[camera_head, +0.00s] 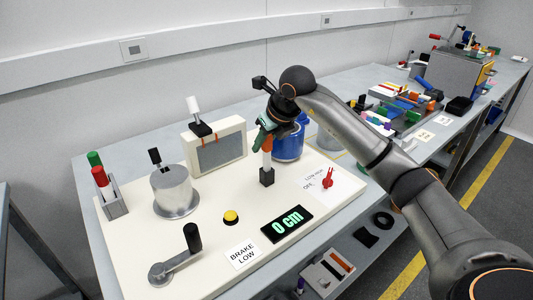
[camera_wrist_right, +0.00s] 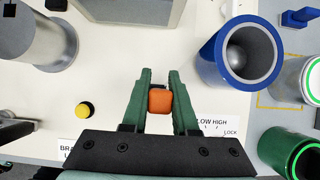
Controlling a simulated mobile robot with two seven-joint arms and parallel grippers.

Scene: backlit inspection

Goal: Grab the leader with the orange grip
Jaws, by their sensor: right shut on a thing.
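The leader with the orange grip (camera_head: 267,144) stands upright on the white board, with a dark block (camera_head: 267,177) at its lower end. My right gripper (camera_head: 266,127) reaches down from above, with its green fingers at the top of the leader. In the right wrist view my right gripper (camera_wrist_right: 162,98) has one finger on each side of the orange grip (camera_wrist_right: 160,101) and is shut on it. The leader's lower part is hidden there. My left gripper is not in view.
A blue cup (camera_head: 289,146) stands close behind the leader. A framed panel (camera_head: 221,154) and a silver cylinder (camera_head: 175,193) stand to the left. A yellow button (camera_head: 231,217), a "0 cm" display (camera_head: 287,223), a crank (camera_head: 176,267) and a red knob (camera_head: 328,180) are on the board.

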